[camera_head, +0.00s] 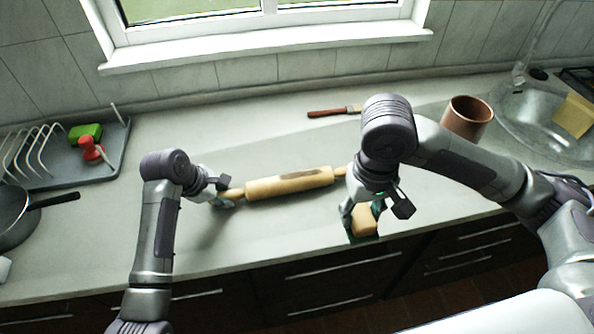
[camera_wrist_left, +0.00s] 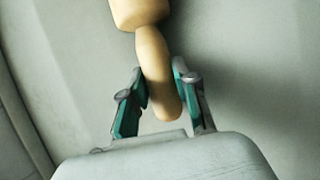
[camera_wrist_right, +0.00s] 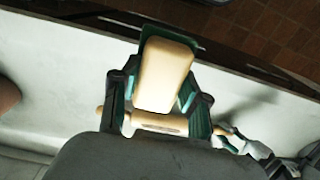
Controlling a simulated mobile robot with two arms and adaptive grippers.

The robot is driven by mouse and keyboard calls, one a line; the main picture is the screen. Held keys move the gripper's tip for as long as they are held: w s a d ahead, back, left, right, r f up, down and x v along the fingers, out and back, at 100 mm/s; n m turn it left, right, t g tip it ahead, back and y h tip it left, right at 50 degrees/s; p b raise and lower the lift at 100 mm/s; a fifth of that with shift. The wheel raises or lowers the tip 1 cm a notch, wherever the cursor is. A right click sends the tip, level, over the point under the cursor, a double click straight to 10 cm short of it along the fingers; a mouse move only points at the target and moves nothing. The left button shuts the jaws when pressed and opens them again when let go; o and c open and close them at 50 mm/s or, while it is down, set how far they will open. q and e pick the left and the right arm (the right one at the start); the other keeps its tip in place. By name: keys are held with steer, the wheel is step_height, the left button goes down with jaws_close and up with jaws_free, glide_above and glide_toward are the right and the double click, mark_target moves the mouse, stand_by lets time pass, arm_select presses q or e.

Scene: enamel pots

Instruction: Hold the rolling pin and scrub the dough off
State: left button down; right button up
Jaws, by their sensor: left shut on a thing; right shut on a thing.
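The wooden rolling pin (camera_head: 280,186) lies across the middle of the counter, with a darker brownish patch (camera_head: 300,175) on its top. My left gripper (camera_head: 224,195) is shut on its left handle; the handle (camera_wrist_left: 156,75) runs between the green-padded fingers in the left wrist view. My right gripper (camera_head: 362,209) is shut on a tan block-shaped scrubber (camera_wrist_right: 165,75) with a dark green edge. The scrubber also shows in the head view (camera_head: 364,220), near the counter's front edge, right of and nearer than the pin.
A wooden-handled tool (camera_head: 330,112) lies behind the pin. A brown pot (camera_head: 466,118) and the sink (camera_head: 540,120) are at the right. A dish rack (camera_head: 60,165) and a dark pan (camera_head: 15,220) are at the left. The counter's front middle is clear.

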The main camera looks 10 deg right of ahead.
steer(key=w+a+r, duration=0.2)
steer(key=w+a, duration=0.4)
steer(key=w, duration=0.4)
steer(key=w+a+r, duration=0.2)
steer(key=w+a, duration=0.4)
steer(key=w, duration=0.4)
steer(key=shift+w+f, duration=0.15)
steer(key=shift+f, duration=5.1)
steer(key=shift+f, duration=0.55)
